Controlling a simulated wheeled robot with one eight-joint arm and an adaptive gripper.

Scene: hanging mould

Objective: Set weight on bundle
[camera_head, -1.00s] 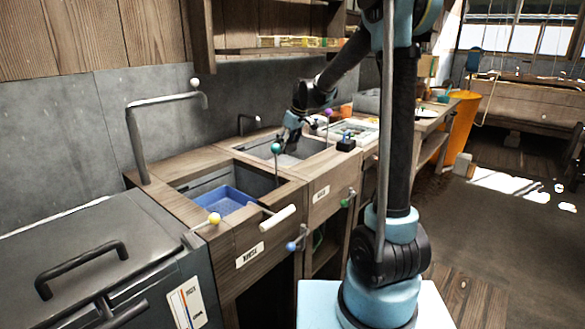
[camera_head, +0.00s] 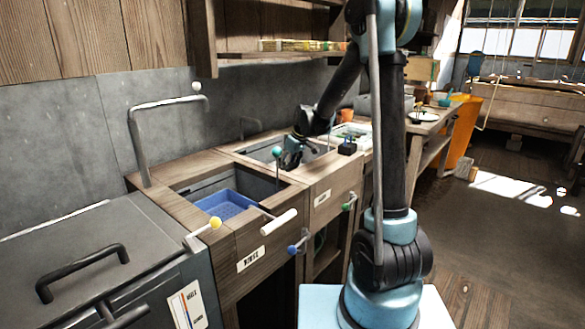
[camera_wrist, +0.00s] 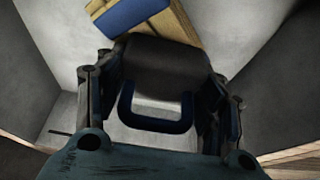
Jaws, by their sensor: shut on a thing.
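In the wrist view, my gripper (camera_wrist: 158,100) is shut on a dark grey weight (camera_wrist: 165,62) with a dark blue U-shaped handle, one finger on each side. Beyond the weight, at the top of that view, lies a tan bundle (camera_wrist: 182,22) with a blue band across it. The weight overlaps the bundle's lower edge in the picture; I cannot tell whether they touch. In the head view, my gripper (camera_head: 290,158) is low at the far basin (camera_head: 262,152). The weight and bundle cannot be made out there.
A nearer basin holds a blue tray (camera_head: 226,204). A bent metal pipe (camera_head: 136,140) rises behind the nearer basin. A small dark block with knobs (camera_head: 347,147) sits right of the far basin. A grey lidded chest (camera_head: 90,255) is at front left.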

